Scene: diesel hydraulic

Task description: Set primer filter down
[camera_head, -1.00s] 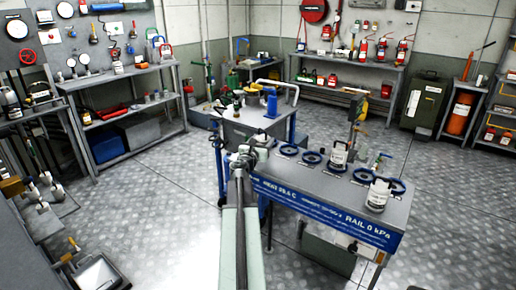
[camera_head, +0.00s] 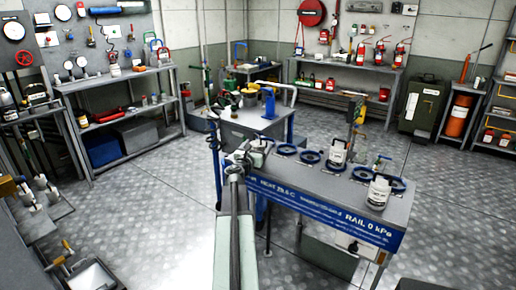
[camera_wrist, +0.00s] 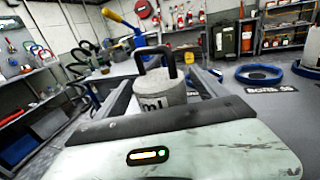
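A grey-white canister with a black loop handle and a dark "ml" mark, seemingly the primer filter (camera_wrist: 165,91), stands upright between the two fingers of my gripper (camera_wrist: 162,76) in the wrist view. The fingers flank it and appear to press its sides; its lower part is hidden behind my gripper body. In the head view my gripper (camera_head: 247,158) is at the left end of the blue-fronted bench (camera_head: 325,219). The canister is small there, and I cannot tell whether its base touches the bench top.
Several blue rings run along the bench top, one empty ring (camera_head: 311,157) near the middle. A white canister (camera_head: 338,152) stands by the rings, another white canister (camera_head: 379,191) at the right end. A cluttered table (camera_head: 243,119) stands behind. Open floor (camera_head: 165,220) lies left.

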